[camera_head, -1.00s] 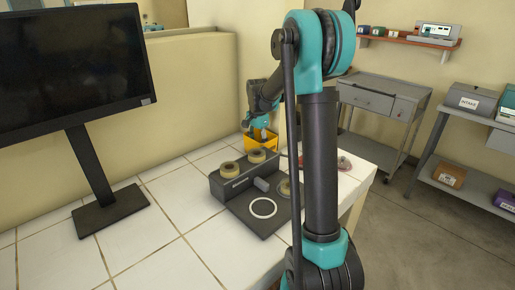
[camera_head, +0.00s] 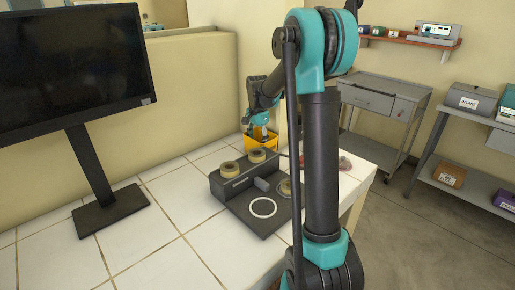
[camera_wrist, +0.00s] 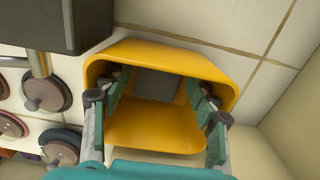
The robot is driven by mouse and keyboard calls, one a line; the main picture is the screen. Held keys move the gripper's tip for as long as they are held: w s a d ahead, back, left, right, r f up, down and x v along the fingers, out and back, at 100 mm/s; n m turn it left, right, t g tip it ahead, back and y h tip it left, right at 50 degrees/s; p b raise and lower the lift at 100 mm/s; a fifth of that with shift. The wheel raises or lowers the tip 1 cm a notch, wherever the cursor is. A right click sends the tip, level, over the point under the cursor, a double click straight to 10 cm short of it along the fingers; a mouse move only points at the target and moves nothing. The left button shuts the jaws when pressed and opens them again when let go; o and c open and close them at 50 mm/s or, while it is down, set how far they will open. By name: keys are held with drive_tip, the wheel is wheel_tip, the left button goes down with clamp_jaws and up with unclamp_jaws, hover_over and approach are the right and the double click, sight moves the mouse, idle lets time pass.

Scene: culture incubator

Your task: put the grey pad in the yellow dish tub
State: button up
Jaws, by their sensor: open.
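The yellow dish tub (camera_head: 262,143) stands on the tiled counter beyond the dark tape holder in the head view. In the wrist view the tub (camera_wrist: 150,128) fills the middle, its mouth facing the camera. The grey pad (camera_wrist: 157,85) lies inside the tub, against the far side in the picture, between my fingers and apart from them. My gripper (camera_head: 261,134) is over the tub; in the wrist view its gripper fingers (camera_wrist: 158,92) are spread wide at the tub's mouth, open and empty.
A dark holder (camera_head: 228,185) with tape rolls (camera_head: 256,156) stands close in front of the tub. A monitor (camera_head: 80,65) stands at the left. Several round knobbed discs (camera_wrist: 44,92) lie beside the tub. Bare tiles lie left of the holder.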

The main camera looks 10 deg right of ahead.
wheel_tip(320, 180, up, 10)
drive_tip(key=shift+r, duration=0.2)
